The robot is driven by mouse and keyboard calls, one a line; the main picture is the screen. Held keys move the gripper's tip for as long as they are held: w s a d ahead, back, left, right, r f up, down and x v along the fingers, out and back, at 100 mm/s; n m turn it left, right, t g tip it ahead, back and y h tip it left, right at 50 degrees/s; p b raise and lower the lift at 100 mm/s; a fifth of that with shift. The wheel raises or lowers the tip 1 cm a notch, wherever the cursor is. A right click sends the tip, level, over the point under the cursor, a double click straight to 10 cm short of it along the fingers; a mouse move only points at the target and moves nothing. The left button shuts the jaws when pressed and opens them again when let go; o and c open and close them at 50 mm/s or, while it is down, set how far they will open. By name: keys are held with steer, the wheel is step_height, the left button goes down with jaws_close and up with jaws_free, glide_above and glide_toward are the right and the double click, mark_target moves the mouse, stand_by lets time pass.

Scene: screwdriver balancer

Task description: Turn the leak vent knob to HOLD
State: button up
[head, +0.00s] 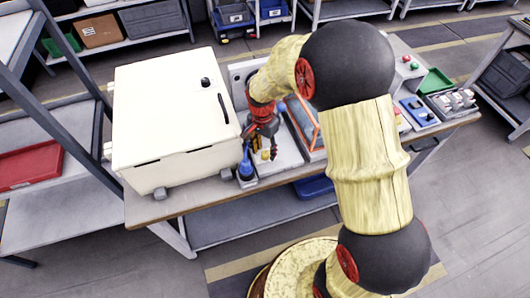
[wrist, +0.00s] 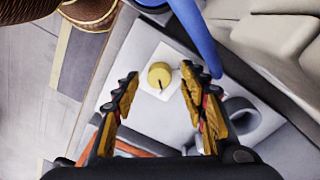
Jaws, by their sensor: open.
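A small round yellow knob (wrist: 160,75) sits on a white square plate (wrist: 147,92) on a pale grey panel in the wrist view. A short dark mark shows on the knob; no lettering is readable. My gripper (wrist: 158,80) is open, with one finger on each side of the knob in the picture. I cannot tell its height above the knob, and no contact is visible. In the head view my gripper (head: 265,146) points down over the bench beside the white cabinet. The knob is largely hidden there by the fingers.
A blue upright part (head: 246,165) stands close to the left of my gripper; blue also crosses the top of the wrist view (wrist: 195,35). The large white cabinet (head: 165,115) is at left. An orange-edged panel (head: 306,125) is at right.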

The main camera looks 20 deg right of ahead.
steer(key=shift+f, duration=0.5)
steer(key=shift+c, duration=0.2)
jaws_close()
